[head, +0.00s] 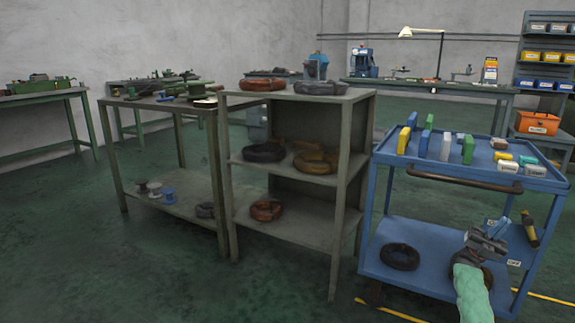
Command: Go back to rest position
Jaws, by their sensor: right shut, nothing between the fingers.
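My right gripper (487,241) shows at the lower right of the head view, at the end of my arm in a pale green sleeve. It is shut and holds nothing. It is in front of the blue cart (375,205) and covers part of the cart's lower shelf and a dark coil (487,276) there. My left gripper is not in view.
The cart carries several coloured boxes (446,146) on top and a black coil (400,256) below. A grey shelf (290,225) with coils stands left of it, beside a workbench (150,108). The green floor (170,265) in front is clear.

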